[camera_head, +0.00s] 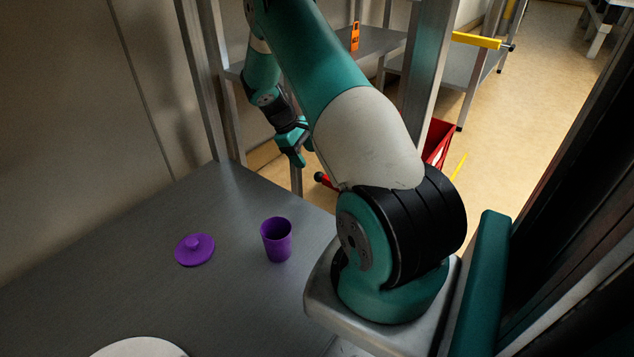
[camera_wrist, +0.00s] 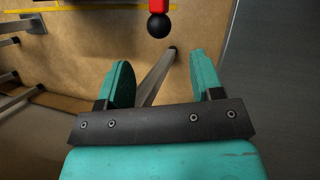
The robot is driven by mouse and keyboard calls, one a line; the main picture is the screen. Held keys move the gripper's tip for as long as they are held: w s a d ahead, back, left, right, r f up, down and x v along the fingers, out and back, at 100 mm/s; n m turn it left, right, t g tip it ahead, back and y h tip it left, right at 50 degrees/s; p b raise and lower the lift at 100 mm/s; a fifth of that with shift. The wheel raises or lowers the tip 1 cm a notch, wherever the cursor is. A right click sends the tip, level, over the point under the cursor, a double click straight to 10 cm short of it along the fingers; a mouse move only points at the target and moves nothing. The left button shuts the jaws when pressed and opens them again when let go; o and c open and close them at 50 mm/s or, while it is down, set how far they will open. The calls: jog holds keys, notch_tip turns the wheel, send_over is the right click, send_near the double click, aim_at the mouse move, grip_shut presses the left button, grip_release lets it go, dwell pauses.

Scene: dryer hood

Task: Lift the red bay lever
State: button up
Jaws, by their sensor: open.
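The red bay lever (camera_head: 326,181) shows in the head view as a short red piece with a dark round end, just below and right of my gripper (camera_head: 297,158). My arm hides part of it. In the wrist view, the red lever (camera_wrist: 158,5) enters from the top edge and ends in a black ball (camera_wrist: 159,26). The ball is ahead of my gripper (camera_wrist: 161,65), roughly centred beyond the gap between the two teal fingers. The fingers are spread apart and nothing is between them that I can tell is held.
A purple cup (camera_head: 276,242) and purple lid (camera_head: 195,249) sit on the grey table (camera_head: 120,265). A metal post (camera_head: 212,75) stands near my gripper. A red bin (camera_head: 437,140) is partly hidden behind my arm. A yellow bar (camera_head: 476,40) is at the back right.

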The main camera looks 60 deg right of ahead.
aim_at(316, 173)
jog(key=b+x, duration=0.3)
jog(key=x, duration=0.5)
jog(key=shift+s+d+f+b, duration=0.1)
jog(key=shift+f+b, duration=0.1)
jog(key=shift+b, duration=0.2)
